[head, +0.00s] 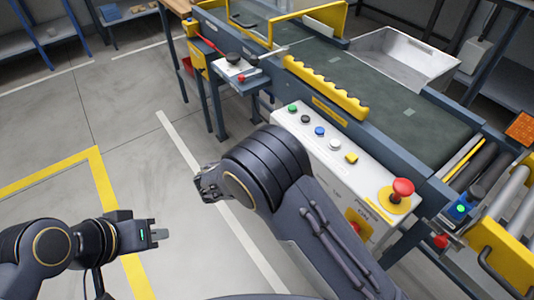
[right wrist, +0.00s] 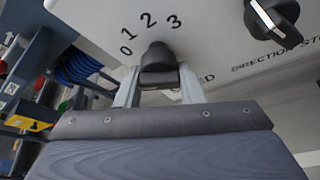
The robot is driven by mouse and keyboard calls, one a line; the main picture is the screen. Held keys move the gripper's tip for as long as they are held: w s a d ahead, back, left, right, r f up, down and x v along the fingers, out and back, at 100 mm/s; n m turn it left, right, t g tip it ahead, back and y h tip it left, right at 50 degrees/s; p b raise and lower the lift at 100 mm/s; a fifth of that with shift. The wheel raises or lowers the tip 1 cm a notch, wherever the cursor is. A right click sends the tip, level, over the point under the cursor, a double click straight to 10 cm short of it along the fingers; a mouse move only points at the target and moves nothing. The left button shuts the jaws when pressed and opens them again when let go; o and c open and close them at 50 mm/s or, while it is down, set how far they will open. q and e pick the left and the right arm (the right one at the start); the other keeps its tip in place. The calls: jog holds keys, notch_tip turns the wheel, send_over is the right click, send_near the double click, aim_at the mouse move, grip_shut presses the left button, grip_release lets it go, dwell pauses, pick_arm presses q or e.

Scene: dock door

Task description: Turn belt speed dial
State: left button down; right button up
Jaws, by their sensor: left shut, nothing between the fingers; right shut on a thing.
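The belt speed dial (right wrist: 158,66) is a dark knob on a pale panel in the right wrist view. The marks 0, 1, 2 and 3 are printed around its far side; I cannot tell clearly which mark it points at. My right gripper (right wrist: 159,88) is shut on the dial, with one grey finger on each side of it. In the head view my right arm hides that gripper and the dial. My left gripper (head: 158,235) is shut and empty, over the floor at lower left, away from the conveyor.
A black direction knob (right wrist: 272,18) is close by on the same panel, at upper right. In the head view, the conveyor's control top (head: 320,143) carries several buttons and a red emergency stop (head: 402,188). Open floor (head: 60,110) lies at left.

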jog(key=shift+s, duration=0.1)
dwell(0.3)
jog(key=o, duration=1)
jog(key=p+v, duration=0.1)
jog(key=v, duration=0.6)
jog(key=shift+s+a+r, duration=0.2)
jog(key=shift+s+a, duration=0.05)
